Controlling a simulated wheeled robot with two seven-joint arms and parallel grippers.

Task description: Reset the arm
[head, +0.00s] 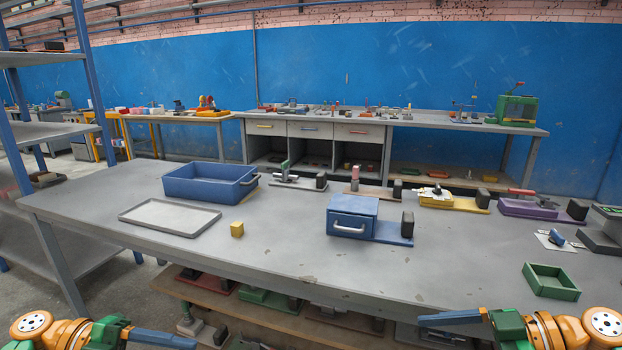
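My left gripper (160,338) is low in the left corner of the head view, its blue fingers pointing right. My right gripper (448,319) is low at the right, its blue fingers pointing left. Both are in front of the near table edge, apart from each other and from everything on the table. I see no object held in either. The fingers are seen from the side, so I cannot tell whether they are open or shut.
A lower shelf (215,298) is beneath.

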